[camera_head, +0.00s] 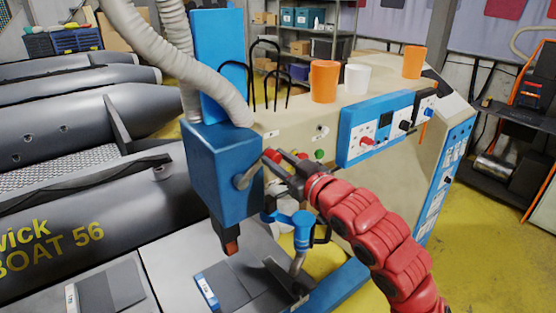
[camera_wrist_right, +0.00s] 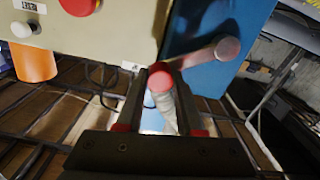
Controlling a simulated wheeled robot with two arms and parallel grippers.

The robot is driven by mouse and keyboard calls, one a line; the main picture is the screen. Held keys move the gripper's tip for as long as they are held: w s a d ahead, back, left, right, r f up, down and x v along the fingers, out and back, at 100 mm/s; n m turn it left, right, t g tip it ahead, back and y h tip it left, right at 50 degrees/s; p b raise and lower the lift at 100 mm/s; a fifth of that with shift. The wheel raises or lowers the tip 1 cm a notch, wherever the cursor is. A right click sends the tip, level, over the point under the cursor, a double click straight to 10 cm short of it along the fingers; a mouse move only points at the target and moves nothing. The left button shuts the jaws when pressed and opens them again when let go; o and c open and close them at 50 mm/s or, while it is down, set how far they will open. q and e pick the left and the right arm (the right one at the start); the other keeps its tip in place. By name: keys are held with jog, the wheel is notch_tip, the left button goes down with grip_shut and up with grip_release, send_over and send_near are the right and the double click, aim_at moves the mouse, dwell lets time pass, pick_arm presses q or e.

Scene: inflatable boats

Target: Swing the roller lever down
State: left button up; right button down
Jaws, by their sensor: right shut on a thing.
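The welding machine has a blue head (camera_head: 215,170) with a grey bent lever (camera_head: 245,178) on its side; this lever also shows in the wrist view (camera_wrist_right: 205,53). My right gripper (camera_head: 277,163) is beside the blue head, reaching in from the right. Its fingers are shut on a red knob (camera_wrist_right: 160,82), which sits between the fingertips in the wrist view. The knob's red end (camera_head: 272,155) shows at the fingertips in the head view. My left gripper is not in view.
The beige machine body (camera_head: 290,125) carries a blue control panel (camera_head: 375,128), with orange cups (camera_head: 324,82) and a white cup (camera_head: 357,78) on top. Grey boats (camera_head: 70,130) fill the left.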

jog(key=shift+d+f, duration=0.1)
notch_tip(320, 180, down, 10)
jog(key=m+b, duration=0.4)
jog(key=m, duration=1)
jog(key=shift+f, duration=0.2)
jog(key=c, duration=0.5)
grip_release()
jog(key=shift+r, duration=0.1)
